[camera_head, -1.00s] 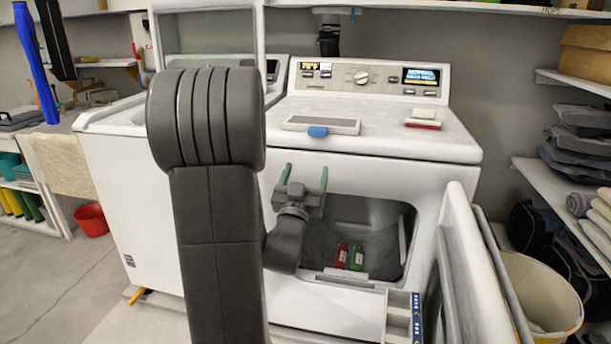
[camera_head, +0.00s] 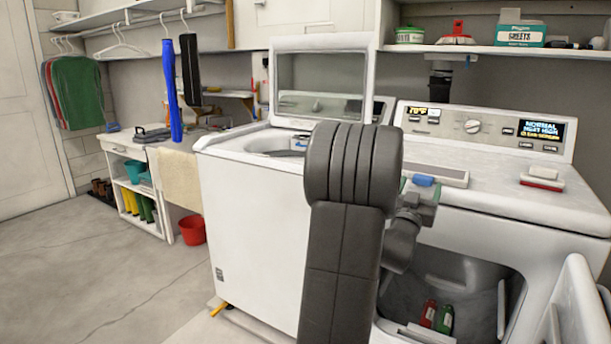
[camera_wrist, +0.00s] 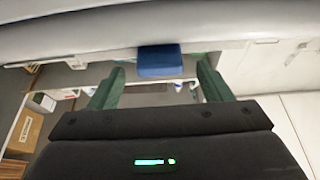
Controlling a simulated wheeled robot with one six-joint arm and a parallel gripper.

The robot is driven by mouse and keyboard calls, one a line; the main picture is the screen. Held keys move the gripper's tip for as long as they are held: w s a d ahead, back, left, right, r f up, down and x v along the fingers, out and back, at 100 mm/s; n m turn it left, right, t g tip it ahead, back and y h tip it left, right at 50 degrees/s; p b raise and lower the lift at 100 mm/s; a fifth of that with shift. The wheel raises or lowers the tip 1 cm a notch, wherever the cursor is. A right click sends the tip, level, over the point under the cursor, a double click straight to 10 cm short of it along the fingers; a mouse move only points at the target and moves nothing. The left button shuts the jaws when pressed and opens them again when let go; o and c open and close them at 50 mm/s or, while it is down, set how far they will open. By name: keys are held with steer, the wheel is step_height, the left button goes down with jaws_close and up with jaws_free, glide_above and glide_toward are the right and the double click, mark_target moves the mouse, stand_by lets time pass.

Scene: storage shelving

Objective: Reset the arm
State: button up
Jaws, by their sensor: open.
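My arm (camera_head: 340,270) stands upright in front of the washer and dryer. My gripper (camera_head: 420,188) is partly hidden behind it, in front of the dryer's top front edge. In the wrist view my gripper (camera_wrist: 158,88) shows two green fingers spread apart with nothing held between them. A blue block (camera_wrist: 160,60) appears beyond the fingertips there; I cannot tell its distance. In the head view a blue piece (camera_head: 424,181) lies at the grey panel on the dryer top, close to the gripper in the picture.
The open washer (camera_head: 250,220) stands left of the dryer (camera_head: 500,190). The dryer's opening holds a red bottle (camera_head: 429,312) and a green bottle (camera_head: 444,319). Its open door (camera_head: 575,305) juts out at right. A red bucket (camera_head: 192,230) stands left; the floor (camera_head: 90,270) there is clear.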

steer(key=shift+w+d+r+p, duration=0.45)
steer(key=shift+w+r+p, duration=0.05)
steer(key=shift+w+r, duration=0.25)
steer(key=shift+s+r+p, duration=0.15)
steer(key=shift+r+p, duration=0.1)
steer(key=shift+p, duration=0.05)
steer(key=shift+f, duration=0.15)
